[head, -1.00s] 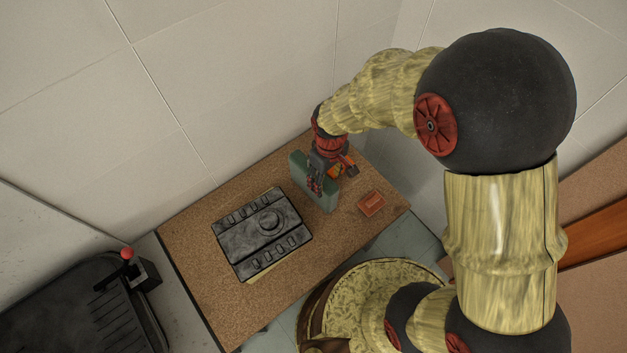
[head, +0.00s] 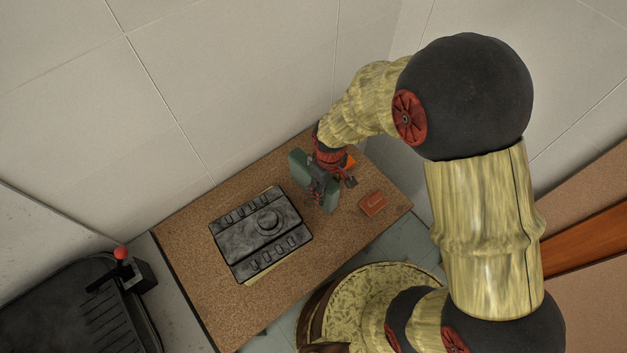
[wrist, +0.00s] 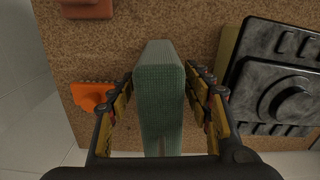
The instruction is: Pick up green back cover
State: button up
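The green back cover (head: 299,166) is an upright, slab-like piece standing on the brown table. In the wrist view, the green back cover (wrist: 160,92) rises between the two fingers of my gripper (wrist: 161,78). The fingers are open, one on each side of it, with a narrow gap visible on both sides. In the head view, my gripper (head: 333,186) is down over the cover and hides its middle.
The brown speckled table (head: 190,240) also holds a black ribbed panel (head: 262,232) with a yellowish edge beneath. A red-orange block (head: 373,204) lies to the right. An orange piece (wrist: 92,95) is close to my left finger. A wall stands behind.

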grip_shut()
dwell(0.5)
